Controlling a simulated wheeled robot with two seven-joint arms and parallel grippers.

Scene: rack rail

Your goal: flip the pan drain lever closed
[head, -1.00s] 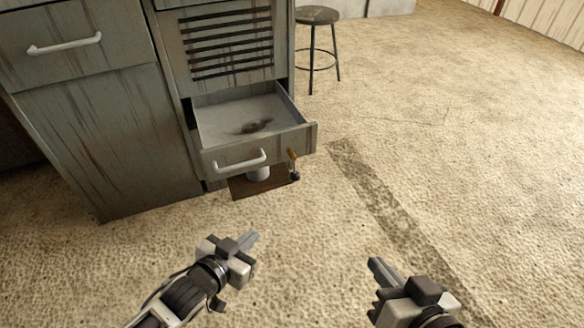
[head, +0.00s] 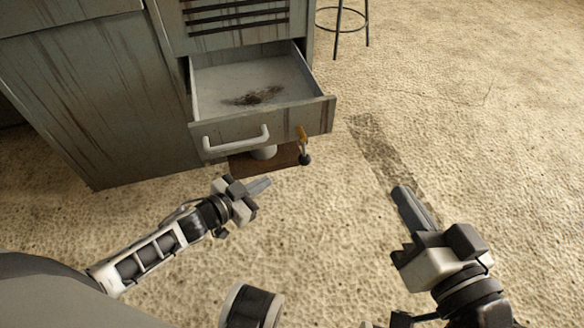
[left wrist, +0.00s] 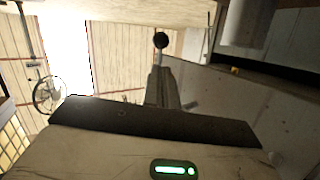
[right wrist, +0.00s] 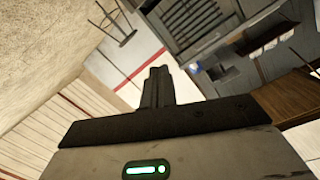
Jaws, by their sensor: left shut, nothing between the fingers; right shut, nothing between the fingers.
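The pan (head: 262,135) is pulled out of the grey cabinet like a drawer, with a dark stain on its floor. The drain lever (head: 302,136) is at the right of its front face, brass-coloured, hanging down to a black ball knob (head: 305,159). In the left wrist view the black knob (left wrist: 160,40) shows just beyond the fingertips; I cannot tell the exact gap. My left gripper (head: 268,185) is shut and empty, below and left of the lever. My right gripper (head: 401,191) is shut and empty, to the right of the lever. Neither appears to touch it.
A white handle (head: 236,142) sticks out of the pan front, left of the lever. A white cylinder (head: 264,153) and a brown plate (head: 240,166) are under the pan. A stool (head: 340,25) stands behind at the right. The floor to the right is clear.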

